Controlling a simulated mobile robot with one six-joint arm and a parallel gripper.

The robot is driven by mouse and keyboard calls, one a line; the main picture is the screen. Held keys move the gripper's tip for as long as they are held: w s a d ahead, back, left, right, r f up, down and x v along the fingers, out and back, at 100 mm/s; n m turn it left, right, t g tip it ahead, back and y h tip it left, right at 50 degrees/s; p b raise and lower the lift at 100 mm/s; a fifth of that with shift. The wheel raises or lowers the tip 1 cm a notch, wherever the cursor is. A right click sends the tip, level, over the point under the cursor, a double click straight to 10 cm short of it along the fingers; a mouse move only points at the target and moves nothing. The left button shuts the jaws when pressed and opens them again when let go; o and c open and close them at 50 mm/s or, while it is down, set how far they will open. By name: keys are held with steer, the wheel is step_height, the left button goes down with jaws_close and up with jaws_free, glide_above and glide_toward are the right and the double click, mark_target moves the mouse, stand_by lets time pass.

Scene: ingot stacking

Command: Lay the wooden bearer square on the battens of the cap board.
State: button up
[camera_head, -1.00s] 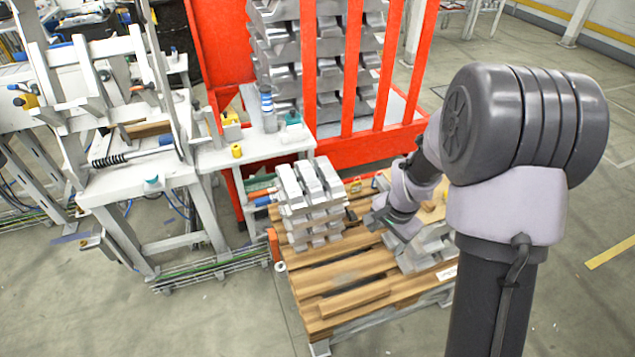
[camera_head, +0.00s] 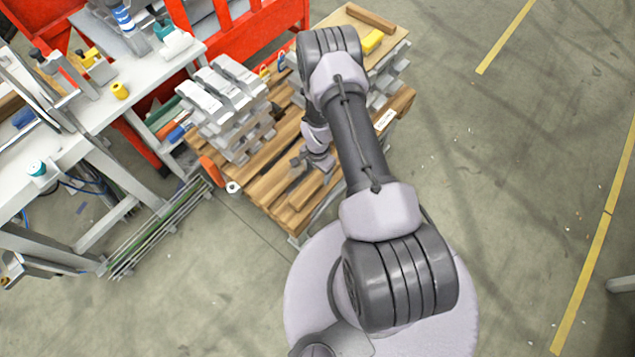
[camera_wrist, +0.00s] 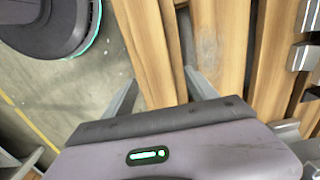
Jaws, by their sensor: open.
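The wooden bearer (camera_head: 316,190) appears to be the loose timber lying on the slatted deck near the pallet's front edge. In the wrist view the bearer (camera_wrist: 148,45) runs lengthwise between the fingers of my gripper (camera_wrist: 162,78). The fingers are spread apart, with no visible grip on it. In the head view my gripper (camera_head: 305,165) is low over the pallet, partly hidden by my arm. The cap board (camera_head: 392,36) lies on the ingot stack at the back right. One batten (camera_head: 370,18) shows along its far edge; my arm hides part of the board.
A stack of silvery ingots (camera_head: 225,100) stands on the pallet's left side. A yellow block (camera_head: 373,41) sits on the cap board. The red frame (camera_head: 262,30) is behind, and a white workbench (camera_head: 90,135) is at left.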

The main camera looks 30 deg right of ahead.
mark_target(318, 178)
step_height(318, 178, down, 5)
steer(key=shift+s+r+b, duration=0.1)
steer(key=shift+s+b, duration=0.05)
steer(key=shift+b, duration=1.05)
steer(key=shift+r, duration=0.2)
steer(key=shift+a, duration=0.1)
jaws_close()
steer(key=shift+r, duration=0.1)
steer(key=shift+r+p, duration=0.3)
steer(key=shift+p, duration=0.15)
steer(key=r+p, duration=0.2)
steer(key=r, duration=0.1)
steer(key=shift+s+d+r, duration=0.1)
steer(key=shift+s+d, duration=0.1)
steer(key=shift+s, duration=0.2)
steer(key=s+d+r+p, duration=0.1)
steer(key=s+d+p, duration=0.3)
steer(key=s, duration=0.9)
steer(key=shift+s+d+p, duration=0.35)
steer(key=shift+s+d, duration=0.05)
steer(key=shift+d, duration=0.85)
steer(key=shift+w, duration=0.1)
